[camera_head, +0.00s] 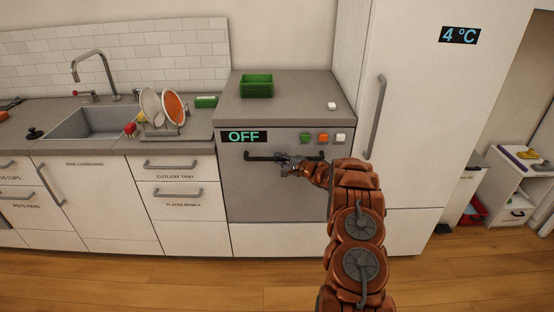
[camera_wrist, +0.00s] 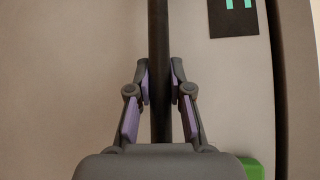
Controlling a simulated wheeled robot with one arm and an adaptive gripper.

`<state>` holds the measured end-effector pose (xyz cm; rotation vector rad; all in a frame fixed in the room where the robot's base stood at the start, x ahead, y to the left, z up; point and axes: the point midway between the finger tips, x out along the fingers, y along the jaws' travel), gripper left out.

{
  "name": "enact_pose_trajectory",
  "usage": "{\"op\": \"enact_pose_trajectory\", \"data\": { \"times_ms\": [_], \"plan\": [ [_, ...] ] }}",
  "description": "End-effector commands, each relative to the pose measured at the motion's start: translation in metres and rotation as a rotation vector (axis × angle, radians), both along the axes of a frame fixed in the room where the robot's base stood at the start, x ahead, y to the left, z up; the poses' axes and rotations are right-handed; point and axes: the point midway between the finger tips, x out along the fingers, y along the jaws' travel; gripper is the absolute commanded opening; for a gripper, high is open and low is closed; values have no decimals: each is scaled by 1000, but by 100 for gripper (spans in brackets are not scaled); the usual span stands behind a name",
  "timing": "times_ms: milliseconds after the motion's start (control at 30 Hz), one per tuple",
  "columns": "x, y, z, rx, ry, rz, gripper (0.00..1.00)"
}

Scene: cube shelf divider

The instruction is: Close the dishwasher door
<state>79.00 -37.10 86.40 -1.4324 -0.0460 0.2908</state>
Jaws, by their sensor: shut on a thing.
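The dishwasher (camera_head: 265,190) has a grey front door that stands upright and looks flush with the cabinets, though a small gap could not be told. Its dark bar handle (camera_head: 258,156) runs across the upper door.
Green, orange and white buttons (camera_head: 322,138) sit right of the display. A green box (camera_head: 257,86) and a small white item (camera_head: 332,106) are on the counter above. A tall fridge (camera_head: 420,120) stands close on the right. The floor (camera_head: 200,280) in front is clear.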

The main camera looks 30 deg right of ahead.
Motion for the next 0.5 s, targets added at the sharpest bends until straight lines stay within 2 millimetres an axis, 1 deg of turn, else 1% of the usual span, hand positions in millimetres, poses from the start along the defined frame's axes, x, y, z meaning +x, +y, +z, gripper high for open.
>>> {"op": "enact_pose_trajectory", "data": {
  "times_ms": [33, 67, 300, 500],
  "plan": [
    [0, 1, -2, 1, 2, 2, 0],
    [-1, 1, -2, 1, 2, 2, 20],
    [-1, -1, -2, 1, 1, 0, 45],
    [-1, -1, -1, 0, 1, 1, 45]
  ]
}}
